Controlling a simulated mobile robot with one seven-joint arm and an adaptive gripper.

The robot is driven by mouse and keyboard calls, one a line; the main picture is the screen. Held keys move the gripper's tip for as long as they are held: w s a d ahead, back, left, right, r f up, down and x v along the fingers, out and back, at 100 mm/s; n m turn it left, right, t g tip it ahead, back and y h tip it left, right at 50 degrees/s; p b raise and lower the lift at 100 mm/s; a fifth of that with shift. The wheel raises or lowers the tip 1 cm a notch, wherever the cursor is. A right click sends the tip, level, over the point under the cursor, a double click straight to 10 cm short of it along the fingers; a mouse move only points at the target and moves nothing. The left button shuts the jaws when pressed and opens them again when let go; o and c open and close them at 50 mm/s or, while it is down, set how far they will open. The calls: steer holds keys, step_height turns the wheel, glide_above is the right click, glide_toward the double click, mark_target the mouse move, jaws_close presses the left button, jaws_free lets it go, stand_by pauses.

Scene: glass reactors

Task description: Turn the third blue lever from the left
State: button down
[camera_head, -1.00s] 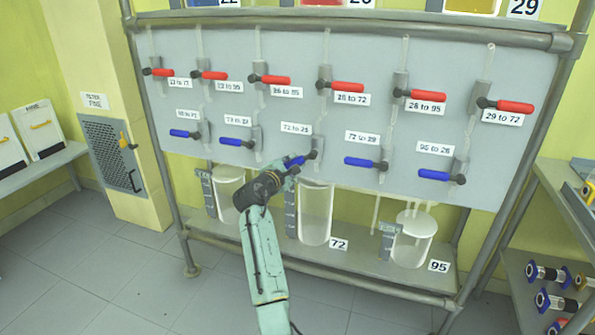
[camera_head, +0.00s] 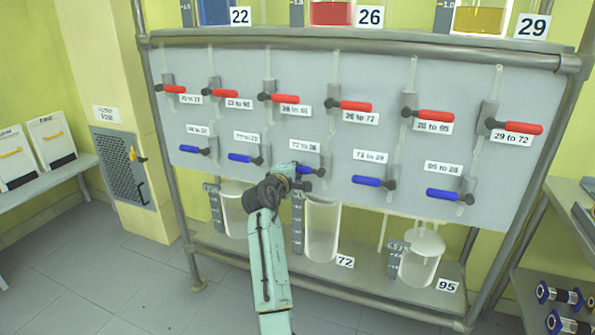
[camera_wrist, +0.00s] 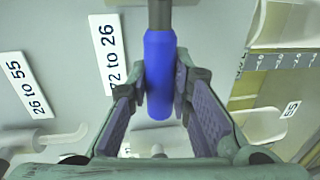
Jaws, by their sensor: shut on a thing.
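A row of blue levers runs along the lower part of the grey panel. The third blue lever from the left (camera_head: 314,171) points left from its dark pivot, under a "72 to 26" label. My gripper (camera_head: 302,171) is at this lever's free end and hides part of it. In the wrist view the blue handle (camera_wrist: 159,85) lies between the two finger pads, and my gripper (camera_wrist: 160,105) is shut on it. The second blue lever (camera_head: 243,158) and the fourth blue lever (camera_head: 371,181) are to either side, apart from my gripper.
Red levers (camera_head: 355,105) line the panel (camera_head: 225,62) above. Clear glass vessels (camera_head: 322,228) stand on a shelf below, close under my arm. A metal rail frame (camera_head: 175,170) surrounds the panel. A side shelf (camera_head: 560,225) stands at the right. Grey floor lies open at the left.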

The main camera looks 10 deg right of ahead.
steer(key=shift+r, duration=0.15)
steer(key=c, duration=1.4)
jaws_free()
steer(key=shift+c, duration=0.2)
steer(key=v, duration=1.2)
